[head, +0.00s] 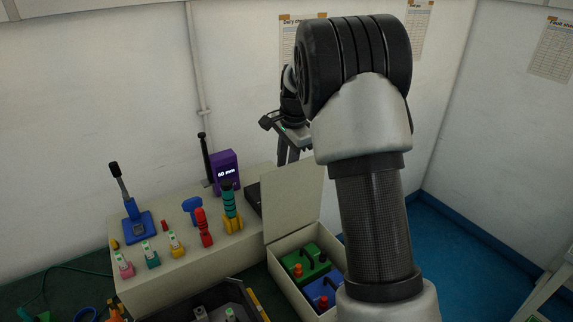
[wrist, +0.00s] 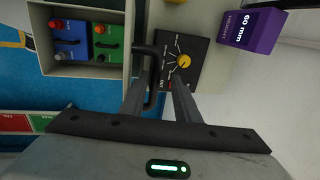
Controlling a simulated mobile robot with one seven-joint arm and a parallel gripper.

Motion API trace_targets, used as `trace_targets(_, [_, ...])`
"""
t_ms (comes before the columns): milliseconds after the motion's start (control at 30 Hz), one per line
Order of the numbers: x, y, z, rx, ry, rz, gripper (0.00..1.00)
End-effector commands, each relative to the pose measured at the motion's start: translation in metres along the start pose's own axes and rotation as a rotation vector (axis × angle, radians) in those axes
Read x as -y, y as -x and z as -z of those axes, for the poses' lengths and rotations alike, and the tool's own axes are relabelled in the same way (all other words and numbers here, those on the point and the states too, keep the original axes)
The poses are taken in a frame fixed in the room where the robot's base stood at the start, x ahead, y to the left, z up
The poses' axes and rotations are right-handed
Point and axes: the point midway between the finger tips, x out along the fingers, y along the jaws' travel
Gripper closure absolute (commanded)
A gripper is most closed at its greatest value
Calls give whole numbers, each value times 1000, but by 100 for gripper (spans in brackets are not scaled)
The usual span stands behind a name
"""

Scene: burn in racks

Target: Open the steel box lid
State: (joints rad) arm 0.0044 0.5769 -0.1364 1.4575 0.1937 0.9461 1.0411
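The steel box (head: 283,279) is beige and stands at the right end of the bench in the head view. Its lid (head: 293,205) stands up, roughly upright, so the inside shows. The wrist view shows the box (wrist: 46,45) from above, with the lid nearly edge-on and a black bar handle (wrist: 152,85) beside it. My gripper (head: 289,152) is above and behind the lid in the head view, partly hidden by my arm. In the wrist view its fingers (wrist: 160,90) are apart, with the handle showing between them. I cannot tell whether they touch it.
Inside the box are a green module (head: 300,265) and a blue module (head: 325,290). A black panel with a yellow knob (wrist: 184,60) lies behind the lid. A purple 60 mm block (head: 224,172) and several coloured tools stand on the bench to the left.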

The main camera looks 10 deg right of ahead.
Motion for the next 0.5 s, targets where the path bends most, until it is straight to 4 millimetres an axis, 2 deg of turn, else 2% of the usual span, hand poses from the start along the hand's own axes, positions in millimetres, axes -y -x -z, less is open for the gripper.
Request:
trace_targets(167, [1,4,1,-2,1,3,71])
trace_targets(267, [2,15,1,-4,1,6,71])
trace_targets(367, [2,34,1,-5,1,7,71])
trace_targets(500, [2,69,1,-4,1,8,71])
